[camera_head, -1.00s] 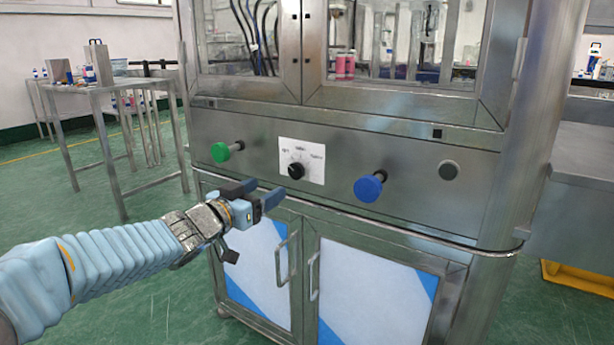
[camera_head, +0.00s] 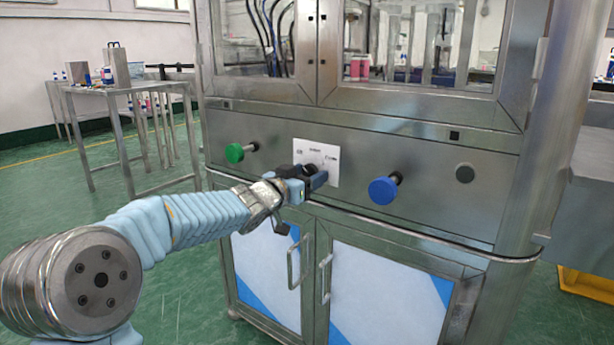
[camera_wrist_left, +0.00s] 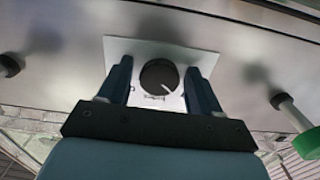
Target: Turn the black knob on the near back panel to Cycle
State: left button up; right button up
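The black knob (camera_head: 310,169) sits on a white label plate (camera_head: 331,160) on the steel panel, mostly hidden by my gripper in the head view. In the left wrist view the knob (camera_wrist_left: 159,76) shows whole, with a white pointer mark toward the picture's lower right. The plate's lettering is too small to read. My left gripper (camera_head: 309,175) is at the plate. In the wrist view its two dark fingers (camera_wrist_left: 158,66) stand apart, one on each side of the knob, with visible gaps. My right gripper is not in view.
A green button (camera_head: 235,152) sticks out left of the plate and a blue knob (camera_head: 382,190) right of it. A small dark button (camera_head: 465,173) is further right. Cabinet door handles (camera_head: 293,262) stick out below my gripper. A metal table (camera_head: 110,88) stands at the left.

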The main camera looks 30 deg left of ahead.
pick_arm(q)
jog(key=c, duration=0.9)
jog(key=shift+m, duration=0.3)
jog(key=m+b, duration=0.1)
jog(key=m, duration=0.2)
jog(key=shift+f+m+b, duration=0.1)
jog(key=shift+m+b, duration=0.25)
jog(key=shift+m, duration=0.05)
jog(key=m+b, duration=0.1)
jog(key=m, duration=0.4)
jog(key=shift+a+b, duration=0.1)
jog(key=shift+b, duration=0.3)
jog(key=m+b, duration=0.1)
jog(key=m, duration=0.4)
jog(key=shift+m+b, duration=0.35)
jog(key=shift+m, duration=0.05)
jog(key=shift+m+b, duration=0.65)
jog(key=shift+m, duration=1.65)
